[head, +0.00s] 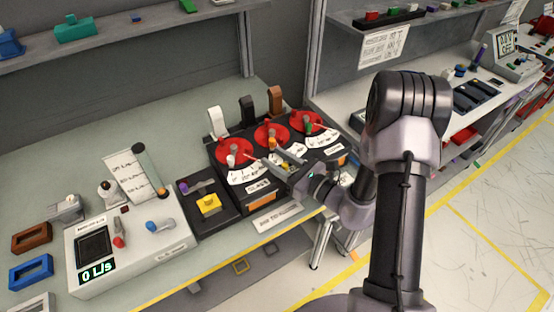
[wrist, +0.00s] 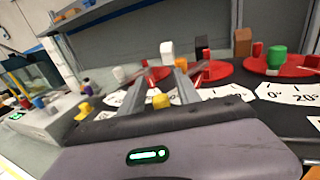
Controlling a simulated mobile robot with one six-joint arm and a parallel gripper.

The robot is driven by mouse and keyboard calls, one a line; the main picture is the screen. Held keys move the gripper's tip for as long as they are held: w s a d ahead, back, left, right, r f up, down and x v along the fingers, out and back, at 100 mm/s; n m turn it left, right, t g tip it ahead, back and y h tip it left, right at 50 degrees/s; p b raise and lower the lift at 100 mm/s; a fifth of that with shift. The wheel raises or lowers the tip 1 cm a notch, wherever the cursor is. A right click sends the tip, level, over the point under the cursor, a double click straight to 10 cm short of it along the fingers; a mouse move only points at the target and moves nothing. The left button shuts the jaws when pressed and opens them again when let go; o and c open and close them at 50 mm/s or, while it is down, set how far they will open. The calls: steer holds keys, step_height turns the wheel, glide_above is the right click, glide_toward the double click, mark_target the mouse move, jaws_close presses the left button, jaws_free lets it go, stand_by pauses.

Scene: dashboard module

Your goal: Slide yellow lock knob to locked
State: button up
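A small yellow knob (wrist: 160,101) shows in the wrist view between the fingers of my gripper (wrist: 163,74), nearer their base than their tips. The fingers are apart and nothing is seen clamped between them. In the head view my gripper (head: 272,160) is over the front of the black dial module (head: 222,184), beside its white scale labels. Whether the fingers touch the knob or the module is not clear. My gripper hides part of the module's front, and the lock's slot and markings cannot be made out.
Red dials with a white knob (head: 231,159), an orange knob (head: 271,143) and a green knob (head: 308,127) lie close by. White, black and brown upright blocks stand behind. A yellow button (head: 208,203) on a black panel and a grey box (head: 130,247) are at left.

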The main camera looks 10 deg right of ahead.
steer(key=shift+c, duration=0.5)
jaws_close()
stand_by(0.8)
